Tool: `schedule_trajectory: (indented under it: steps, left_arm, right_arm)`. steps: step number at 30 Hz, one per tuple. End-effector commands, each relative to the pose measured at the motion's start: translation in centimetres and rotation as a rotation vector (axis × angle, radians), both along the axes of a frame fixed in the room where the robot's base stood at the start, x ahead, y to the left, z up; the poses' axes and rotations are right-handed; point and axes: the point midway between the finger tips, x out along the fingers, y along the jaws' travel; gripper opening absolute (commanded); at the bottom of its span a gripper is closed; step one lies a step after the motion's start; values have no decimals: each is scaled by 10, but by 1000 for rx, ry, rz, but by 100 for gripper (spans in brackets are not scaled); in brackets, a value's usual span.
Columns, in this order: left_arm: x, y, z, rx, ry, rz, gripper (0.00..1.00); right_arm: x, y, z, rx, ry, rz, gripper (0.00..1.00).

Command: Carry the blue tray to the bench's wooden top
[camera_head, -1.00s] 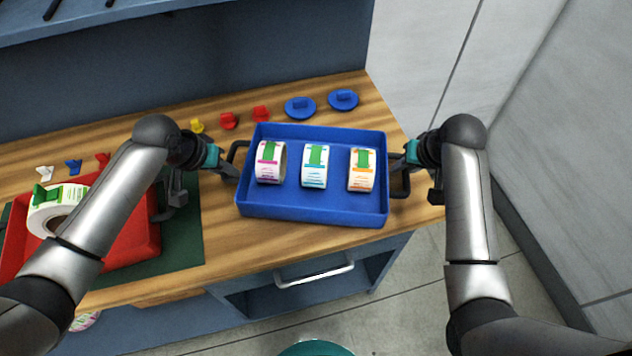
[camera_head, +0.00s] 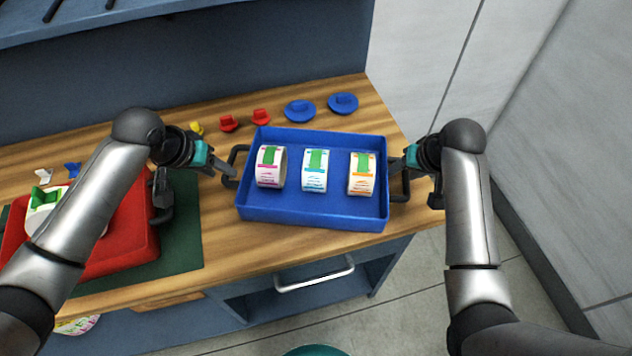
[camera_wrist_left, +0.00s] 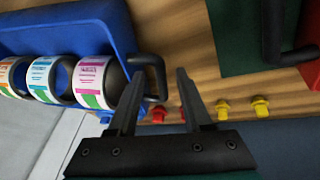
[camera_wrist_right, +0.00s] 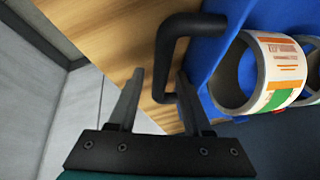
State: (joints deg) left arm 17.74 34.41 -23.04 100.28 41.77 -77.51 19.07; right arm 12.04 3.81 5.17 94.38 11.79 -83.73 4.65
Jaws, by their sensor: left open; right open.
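The blue tray (camera_head: 310,213) rests level on the wooden top (camera_head: 225,235) at the bench's right end, near its front edge. It holds three label rolls: one with a magenta band (camera_head: 271,167), one with a teal band (camera_head: 314,171) and one with an orange band (camera_head: 361,175). My left gripper (camera_head: 231,174) is open at the tray's black left handle (camera_head: 233,160); the left wrist view shows the handle (camera_wrist_left: 160,72) around the fingertips. My right gripper (camera_head: 399,163) is open at the right handle (camera_head: 404,183); the handle's bar (camera_wrist_right: 166,65) lies between its fingertips in the right wrist view.
A red tray (camera_head: 125,250) with a label roll sits on a green mat (camera_head: 185,225) at the left. Blue discs (camera_head: 300,110), red pieces (camera_head: 229,122) and other small coloured pieces line the bench's back. A drawer handle (camera_head: 315,275) sticks out below the front edge.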

Motion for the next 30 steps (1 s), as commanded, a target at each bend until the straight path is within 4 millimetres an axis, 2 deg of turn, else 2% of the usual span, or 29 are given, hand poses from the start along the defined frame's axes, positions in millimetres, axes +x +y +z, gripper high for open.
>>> schedule_trajectory:
  steps: [6, 12, 20, 23, 30]
  left_arm:
    - [-15, 10, 39, 4, -3, -1, 50]
    - [-26, 17, 66, 2, -1, 0, 50]
    - [-30, 19, 76, 1, 2, 0, 50]
    - [-30, 19, 76, 1, 2, 0, 50]
    - [-30, 19, 75, 1, 1, 0, 50]
  right_arm:
    - [0, 0, 0, 0, 0, 0, 50]
    - [0, 0, 0, 0, 0, 0, 50]
    - [-2, -1, 6, 0, -1, 0, 50]
    - [-6, -2, 15, -1, -2, -1, 50]
    - [-22, -7, 53, -2, -5, 1, 50]
